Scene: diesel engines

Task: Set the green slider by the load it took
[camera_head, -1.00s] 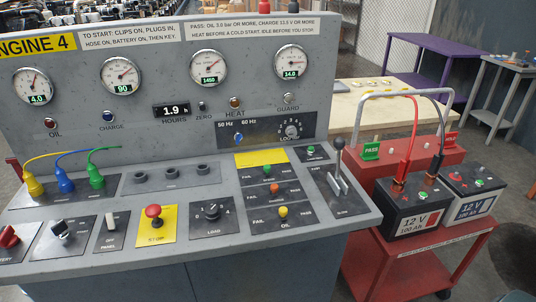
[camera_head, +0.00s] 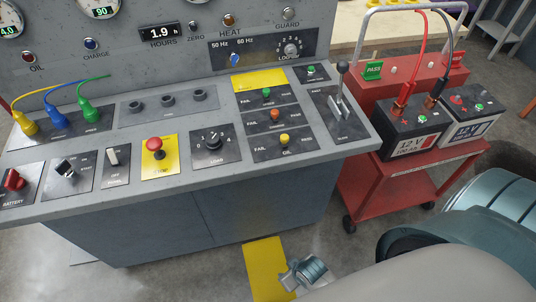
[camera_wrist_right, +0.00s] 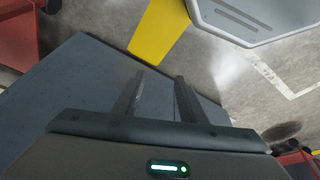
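The green slider (camera_head: 266,92) stands near the middle of the top FAIL–PASS row on the console, above the orange slider (camera_head: 275,114) and yellow slider (camera_head: 284,138). The black load knob (camera_head: 212,141) is left of them. A load dial (camera_head: 291,48) is on the upright panel; its reading is too small to tell. My right gripper (camera_wrist_right: 160,78) is open and empty in the wrist view, apart from the sliders. In the head view, part of my right arm shows at bottom right. My left gripper is out of view.
A lever (camera_head: 341,92) rises right of the sliders, and a red stop button (camera_head: 154,146) is at left. A red cart (camera_head: 405,185) with two batteries (camera_head: 412,128) stands right of the console.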

